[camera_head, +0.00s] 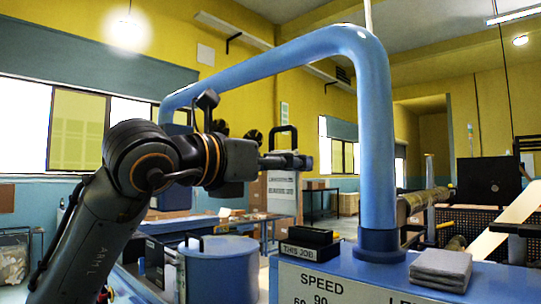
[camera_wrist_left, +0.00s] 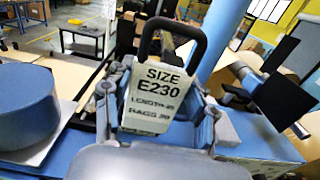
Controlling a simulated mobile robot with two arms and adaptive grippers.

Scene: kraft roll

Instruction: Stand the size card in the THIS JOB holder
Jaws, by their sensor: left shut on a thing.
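The size card (camera_wrist_left: 158,98) is white with black print reading SIZE E230 and has a black loop handle. My left gripper (camera_wrist_left: 160,108) is shut on it, with a finger on each side in the wrist view. In the head view my left gripper (camera_head: 293,162) crosses the card, whose handle (camera_head: 284,137) rises above it and whose lower part (camera_head: 281,190) hangs below, roughly upright. The black THIS JOB holder (camera_head: 308,240) stands on the blue machine top, lower and slightly right of the card in the picture. My right gripper is not in view.
A thick blue pipe post (camera_head: 376,160) rises just right of the holder. A grey folded cloth (camera_head: 441,268) lies on the machine top to the right. A blue drum (camera_head: 218,268) stands left of the holder. SPEED markings show on the panel front.

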